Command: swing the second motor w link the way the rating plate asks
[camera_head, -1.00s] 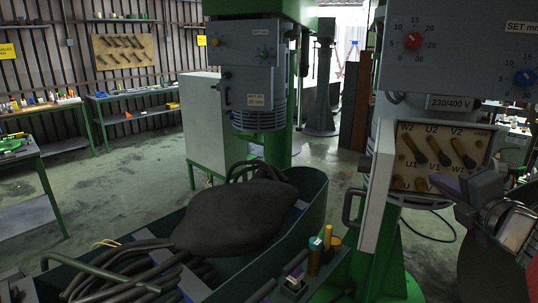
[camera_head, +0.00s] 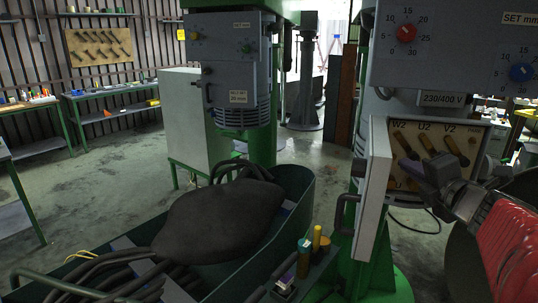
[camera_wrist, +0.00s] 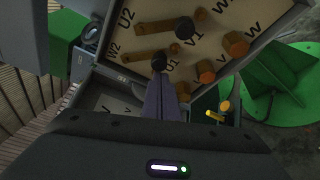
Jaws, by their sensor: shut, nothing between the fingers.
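The open terminal box (camera_head: 376,190) on the right motor has a cream board (camera_head: 478,140) marked W2, U2, V2 along its top. Slanted brass links show there: a left link (camera_head: 406,146), a middle link (camera_head: 428,145) and a right link (camera_head: 455,148). A plate (camera_head: 444,99) reads 230/400 V.
A red dial (camera_head: 405,33) and a blue dial (camera_head: 521,72) sit above the box. A dark padded lump (camera_head: 220,220) and hoses lie in the green tub (camera_head: 305,200) at left. A second machine (camera_head: 235,70) stands behind. Open floor lies at left.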

